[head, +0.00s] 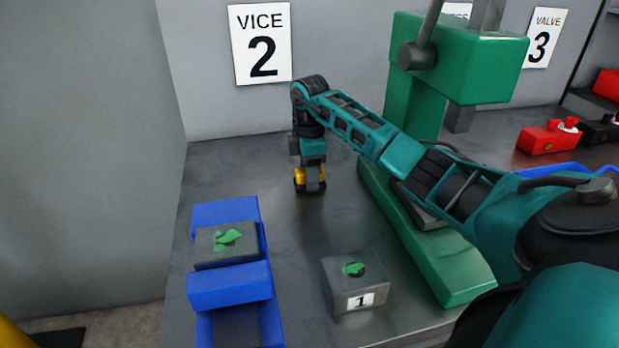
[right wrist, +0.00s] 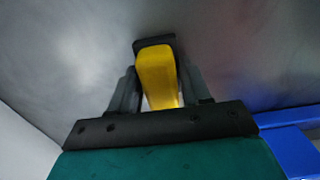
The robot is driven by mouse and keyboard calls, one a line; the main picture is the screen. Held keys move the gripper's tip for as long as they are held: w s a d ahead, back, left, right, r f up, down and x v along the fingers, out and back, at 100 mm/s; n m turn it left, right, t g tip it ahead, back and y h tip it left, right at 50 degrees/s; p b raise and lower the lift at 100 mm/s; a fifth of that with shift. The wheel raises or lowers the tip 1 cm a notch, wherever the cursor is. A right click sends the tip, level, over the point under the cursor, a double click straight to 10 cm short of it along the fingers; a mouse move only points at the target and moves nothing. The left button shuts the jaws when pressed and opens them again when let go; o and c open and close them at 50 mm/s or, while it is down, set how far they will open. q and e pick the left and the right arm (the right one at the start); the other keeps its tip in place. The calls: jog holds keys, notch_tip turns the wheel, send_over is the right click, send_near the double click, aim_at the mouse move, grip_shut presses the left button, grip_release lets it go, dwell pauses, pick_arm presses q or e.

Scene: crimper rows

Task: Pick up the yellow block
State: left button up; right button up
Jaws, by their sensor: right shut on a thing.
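The yellow block (head: 300,174) is between the fingers of my right gripper (head: 310,182) in the head view, close to the grey bench top. The fingers partly hide it. In the right wrist view the yellow block (right wrist: 157,75) stands out between the two fingers of my right gripper (right wrist: 158,90), which is shut on it. I cannot tell whether the block still touches the bench. My left gripper is not in view.
A blue vice (head: 228,285) holding a grey block (head: 213,250) stands at the front left. A grey block marked 1 (head: 340,295) sits right of it. A green press (head: 425,270) stands behind my right arm.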

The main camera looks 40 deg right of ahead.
jog(key=shift+r, duration=0.1)
notch_tip(320, 180, up, 10)
jog(key=shift+f, duration=0.1)
dwell(0.3)
jog(key=o, duration=0.5)
jog(key=c, duration=0.3)
